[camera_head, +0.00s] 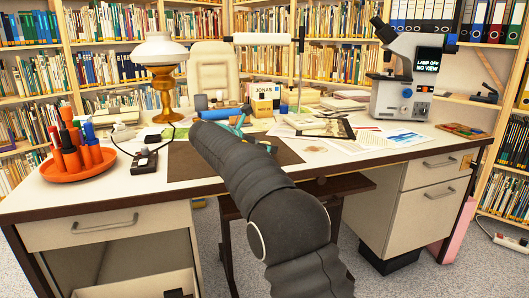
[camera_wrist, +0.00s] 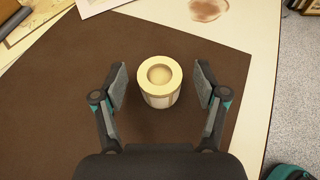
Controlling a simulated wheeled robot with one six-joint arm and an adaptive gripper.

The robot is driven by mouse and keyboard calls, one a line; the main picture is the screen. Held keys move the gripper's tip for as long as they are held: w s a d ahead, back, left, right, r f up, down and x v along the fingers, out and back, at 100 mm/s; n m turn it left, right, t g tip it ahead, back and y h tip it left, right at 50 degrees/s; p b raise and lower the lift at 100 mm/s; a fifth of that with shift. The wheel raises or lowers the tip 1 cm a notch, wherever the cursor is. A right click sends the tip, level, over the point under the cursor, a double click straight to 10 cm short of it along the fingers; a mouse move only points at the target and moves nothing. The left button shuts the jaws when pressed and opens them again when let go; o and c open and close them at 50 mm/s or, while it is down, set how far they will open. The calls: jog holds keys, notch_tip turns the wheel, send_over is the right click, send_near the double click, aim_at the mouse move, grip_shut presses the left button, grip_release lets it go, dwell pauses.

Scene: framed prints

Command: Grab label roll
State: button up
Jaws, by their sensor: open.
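The label roll (camera_wrist: 160,96) is a short cream cylinder with a round hollow in its top. It stands upright on the dark brown desk mat (camera_wrist: 60,110) in the wrist view. My gripper (camera_wrist: 161,80) is open, with one finger to the left of the roll and one to the right. A gap shows between each finger and the roll, so neither touches it in this view. In the head view my arm reaches over the desk, and only teal parts of my gripper (camera_head: 240,125) show past it. I cannot make out the roll there.
The desk (camera_head: 130,180) carries an orange tray of pens (camera_head: 72,174), a lamp (camera_head: 160,85) and a microscope (camera_head: 405,75). A small dark device (camera_head: 144,161) with a cable sits left of the mat. Papers (camera_head: 385,139) lie to the right. Bookshelves stand behind.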

jog(key=shift+w+d+f, duration=0.1)
jog(key=shift+w+d, duration=0.1)
jog(key=shift+d, duration=0.05)
jog(key=c, duration=1.2)
jog(key=shift+c, duration=0.2)
jog(key=shift+r, duration=0.2)
